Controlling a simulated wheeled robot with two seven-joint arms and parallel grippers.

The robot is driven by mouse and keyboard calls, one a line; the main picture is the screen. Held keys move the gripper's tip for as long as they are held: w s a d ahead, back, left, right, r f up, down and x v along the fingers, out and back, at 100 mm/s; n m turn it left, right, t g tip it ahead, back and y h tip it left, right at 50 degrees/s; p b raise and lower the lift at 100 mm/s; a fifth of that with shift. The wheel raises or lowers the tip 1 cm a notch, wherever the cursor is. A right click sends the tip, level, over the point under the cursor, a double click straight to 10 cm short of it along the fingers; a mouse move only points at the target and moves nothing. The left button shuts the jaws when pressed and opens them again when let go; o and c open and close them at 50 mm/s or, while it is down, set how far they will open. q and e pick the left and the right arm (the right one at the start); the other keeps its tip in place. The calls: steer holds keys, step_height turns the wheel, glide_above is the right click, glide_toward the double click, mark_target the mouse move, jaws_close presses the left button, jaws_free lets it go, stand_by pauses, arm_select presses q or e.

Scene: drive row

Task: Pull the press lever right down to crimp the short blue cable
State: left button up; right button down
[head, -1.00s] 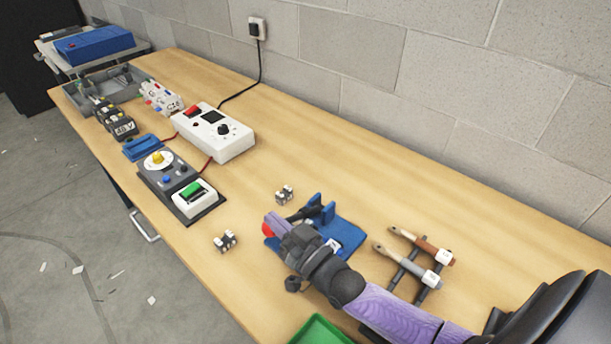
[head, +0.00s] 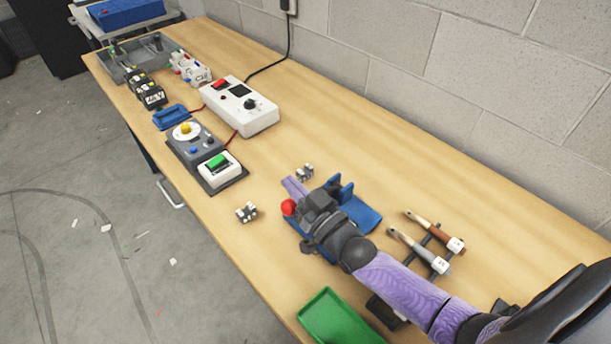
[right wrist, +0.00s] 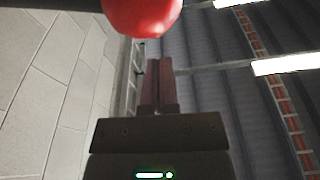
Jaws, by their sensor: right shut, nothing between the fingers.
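The press stands on the table with a blue base (head: 362,213) and blue uprights. Its lever's red knob (head: 288,207) shows beside my right gripper (head: 292,185); most of the lever is hidden behind that gripper and wrist. The gripper's purple fingers are shut and empty, close to the knob but not around it. In the right wrist view the red knob (right wrist: 143,14) fills the top, and the shut fingertips (right wrist: 159,66) show below it in the picture. I cannot tell whether they touch. I cannot make out the short blue cable. My left gripper is out of view.
Two handled tools (head: 432,238) lie on a rack right of the press. A green tray (head: 340,318) is at the front edge. Small connectors (head: 246,212) sit left of the press. A grey control box (head: 195,148) and white power unit (head: 240,108) stand further back.

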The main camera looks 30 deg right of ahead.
steer(key=v, duration=1)
step_height(320, 180, up, 2)
steer(key=b, duration=0.6)
glide_above(295, 203)
steer(key=s, duration=0.1)
steer(key=shift+w+f, duration=0.25)
steer(key=shift+w, duration=0.25)
steer(key=shift+s+f+m+b, duration=0.15)
steer(key=shift+f+b, duration=0.15)
steer(key=shift+f, duration=0.3)
steer(key=shift+s+f+m+b, duration=0.15)
steer(key=shift+f+b, duration=0.15)
steer(key=shift+f, duration=0.35)
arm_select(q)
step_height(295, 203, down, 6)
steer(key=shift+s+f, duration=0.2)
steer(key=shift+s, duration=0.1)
arm_select(e)
steer(key=shift+s+a+f, duration=0.1)
steer(key=shift+f, duration=0.3)
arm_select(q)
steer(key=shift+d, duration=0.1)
